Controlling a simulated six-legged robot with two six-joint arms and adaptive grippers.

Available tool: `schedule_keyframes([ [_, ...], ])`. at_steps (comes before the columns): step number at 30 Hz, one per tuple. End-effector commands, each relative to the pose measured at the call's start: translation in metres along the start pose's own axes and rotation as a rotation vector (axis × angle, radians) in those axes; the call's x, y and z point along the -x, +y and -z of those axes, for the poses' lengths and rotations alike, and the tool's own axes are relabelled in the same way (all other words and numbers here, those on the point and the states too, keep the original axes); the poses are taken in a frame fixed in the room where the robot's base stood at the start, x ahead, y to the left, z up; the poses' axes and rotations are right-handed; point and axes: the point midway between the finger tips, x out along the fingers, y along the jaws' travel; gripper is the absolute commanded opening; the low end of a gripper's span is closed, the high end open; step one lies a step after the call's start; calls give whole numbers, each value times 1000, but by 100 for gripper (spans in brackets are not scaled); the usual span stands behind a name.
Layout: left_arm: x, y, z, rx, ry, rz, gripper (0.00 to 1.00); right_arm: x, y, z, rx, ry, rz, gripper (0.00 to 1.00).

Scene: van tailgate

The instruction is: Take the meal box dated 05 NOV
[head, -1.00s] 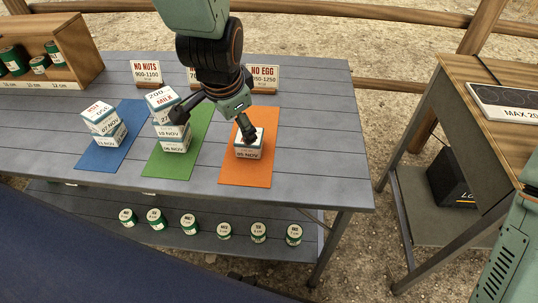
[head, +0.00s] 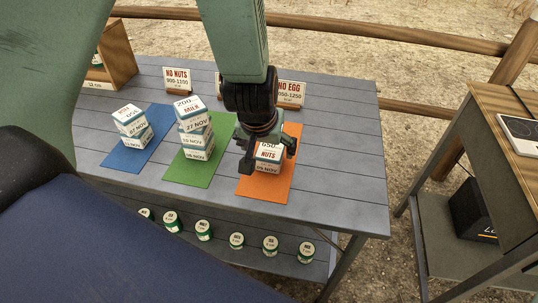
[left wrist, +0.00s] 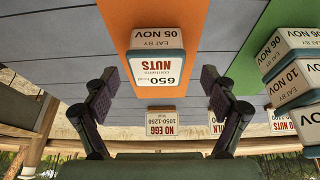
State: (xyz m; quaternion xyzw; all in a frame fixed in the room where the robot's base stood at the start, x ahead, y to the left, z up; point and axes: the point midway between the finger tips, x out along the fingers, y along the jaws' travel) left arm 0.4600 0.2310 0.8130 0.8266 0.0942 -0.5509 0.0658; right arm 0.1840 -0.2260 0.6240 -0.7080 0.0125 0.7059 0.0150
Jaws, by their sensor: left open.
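A single white and teal meal box (head: 268,158) sits on the orange mat (head: 263,188). Its top reads 650 and NUTS; its side appears to read 05 NOV. It also shows in the left wrist view (left wrist: 155,68), upside down. My left gripper (head: 268,160) is open and low at this box, partly covering it in the head view. In the left wrist view its two fingers (left wrist: 158,82) stand apart, with the box between them in the picture. I cannot tell whether they touch it. My right gripper is not in view.
A tall stack (head: 195,130) stands on the green mat (head: 215,165), close left. Two boxes (head: 132,127) stand on the blue mat (head: 120,160). NO NUTS (head: 177,78) and NO EGG (head: 291,92) signs stand behind. Several tins (head: 237,240) line the lower shelf.

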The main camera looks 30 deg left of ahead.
Motion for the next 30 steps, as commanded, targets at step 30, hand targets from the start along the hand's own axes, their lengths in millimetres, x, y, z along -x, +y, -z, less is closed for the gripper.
schedule_keyframes([
  [30, -37, 2, 0, -3, 0, 0, 45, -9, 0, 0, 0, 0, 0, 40],
])
